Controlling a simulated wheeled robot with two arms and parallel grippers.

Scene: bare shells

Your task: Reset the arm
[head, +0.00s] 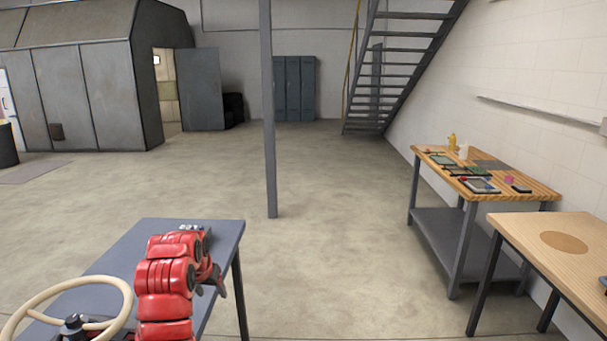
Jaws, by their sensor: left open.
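My red left arm (165,290) rises from the bottom of the head view and is bent over a grey table (130,240). Its dark left gripper (217,279) is at the right side of the arm, near the table's right edge. The gripper is open, and I see nothing held in it. The arm's red links partly cover it. My right arm and right gripper are not in view.
A cream steering wheel (118,283) is left of my arm; small metal parts (192,228) lie at the grey table's far edge. A grey post (268,120) stands beyond. A cluttered workbench (540,193) and a wooden table (510,226) are at right. Open floor lies between.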

